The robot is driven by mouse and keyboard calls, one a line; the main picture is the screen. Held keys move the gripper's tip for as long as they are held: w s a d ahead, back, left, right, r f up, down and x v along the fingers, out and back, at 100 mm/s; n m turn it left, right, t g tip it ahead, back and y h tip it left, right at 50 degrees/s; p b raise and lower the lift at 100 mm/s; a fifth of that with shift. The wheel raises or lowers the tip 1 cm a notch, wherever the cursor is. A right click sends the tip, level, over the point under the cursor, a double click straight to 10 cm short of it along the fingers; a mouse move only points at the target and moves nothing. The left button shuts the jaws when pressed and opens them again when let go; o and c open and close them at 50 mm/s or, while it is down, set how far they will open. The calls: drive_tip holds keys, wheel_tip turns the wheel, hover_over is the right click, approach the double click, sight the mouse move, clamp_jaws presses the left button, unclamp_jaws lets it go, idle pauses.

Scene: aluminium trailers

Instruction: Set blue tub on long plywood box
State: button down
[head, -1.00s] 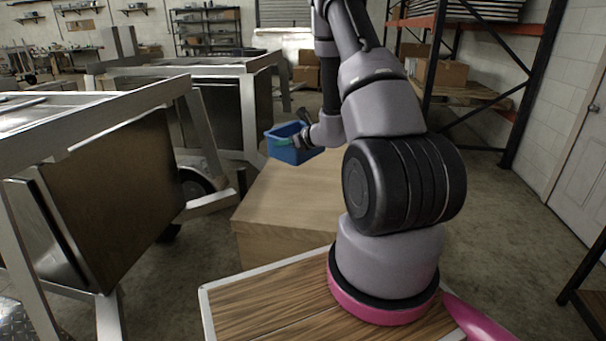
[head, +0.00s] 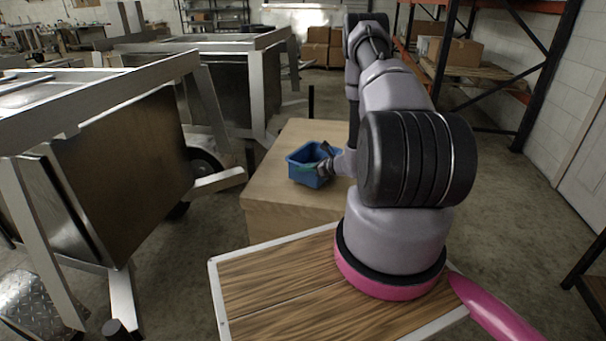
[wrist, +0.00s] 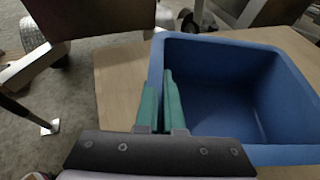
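The blue tub (head: 299,171) is upright over the top of the long plywood box (head: 278,200) in the head view. I cannot tell whether its base touches the box. My gripper (head: 308,167) is at the tub's near right side. In the wrist view my gripper's green fingers (wrist: 160,104) are closed on the tub's left wall, one on each side of it. The empty tub (wrist: 215,90) fills the right of that view, with the pale box top (wrist: 120,82) below and left of it.
Aluminium trailers (head: 245,95) stand left of the box, with a wheel (head: 207,172) close by. A shelf rack (head: 535,75) with cardboard boxes (head: 450,50) stands at the right. The box's far end and left side are bare.

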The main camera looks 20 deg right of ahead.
drive_tip(key=shift+f, duration=1.25)
drive_tip(key=shift+f, duration=0.15)
drive_tip(key=c, duration=1)
unclamp_jaws()
drive_tip(key=shift+c, duration=0.2)
